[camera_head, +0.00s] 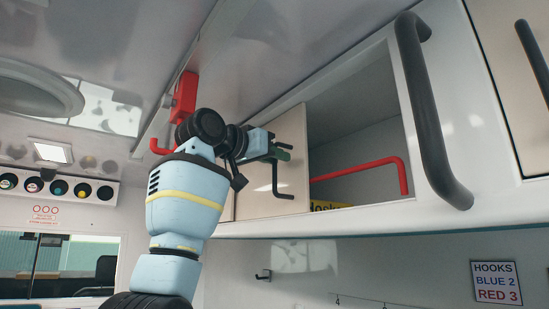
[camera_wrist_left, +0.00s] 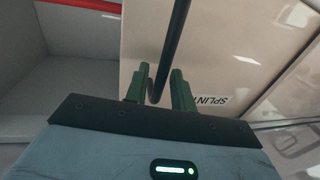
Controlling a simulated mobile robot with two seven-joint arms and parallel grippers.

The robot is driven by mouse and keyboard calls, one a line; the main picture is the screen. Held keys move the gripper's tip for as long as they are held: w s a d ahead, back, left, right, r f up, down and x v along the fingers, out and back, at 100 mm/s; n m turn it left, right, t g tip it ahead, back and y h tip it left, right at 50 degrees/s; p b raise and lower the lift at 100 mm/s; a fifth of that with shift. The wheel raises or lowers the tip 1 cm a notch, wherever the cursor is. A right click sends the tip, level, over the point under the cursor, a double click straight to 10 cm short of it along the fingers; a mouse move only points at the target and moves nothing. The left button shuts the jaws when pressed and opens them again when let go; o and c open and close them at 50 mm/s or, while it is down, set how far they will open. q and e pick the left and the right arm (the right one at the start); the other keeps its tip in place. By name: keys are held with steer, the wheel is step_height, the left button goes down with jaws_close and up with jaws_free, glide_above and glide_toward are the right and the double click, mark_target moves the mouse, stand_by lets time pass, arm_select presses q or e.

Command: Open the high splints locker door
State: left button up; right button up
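The splints locker door (camera_head: 258,199) is a beige panel high on the wall, beside an open-fronted bay. My left gripper (camera_head: 280,153) is at the handle. In the wrist view, its green fingers (camera_wrist_left: 160,82) stand apart on either side of the bar, with a gap visible; firm contact is not shown. My right gripper is not in view.
The bay (camera_head: 360,140) holds a red bent rail (camera_head: 365,167) and a partly hidden yellow label (camera_head: 330,206). A thick black grab handle (camera_head: 432,110) stands right of it. A red fitting (camera_head: 184,97) hangs from the ceiling rail near my left arm.

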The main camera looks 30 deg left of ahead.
arm_select(q)
steer(key=shift+f, duration=0.1)
steer(key=s+a, duration=0.1)
steer(key=s, duration=0.6)
steer(key=shift+s+a, duration=0.25)
steer(key=shift+s, duration=0.05)
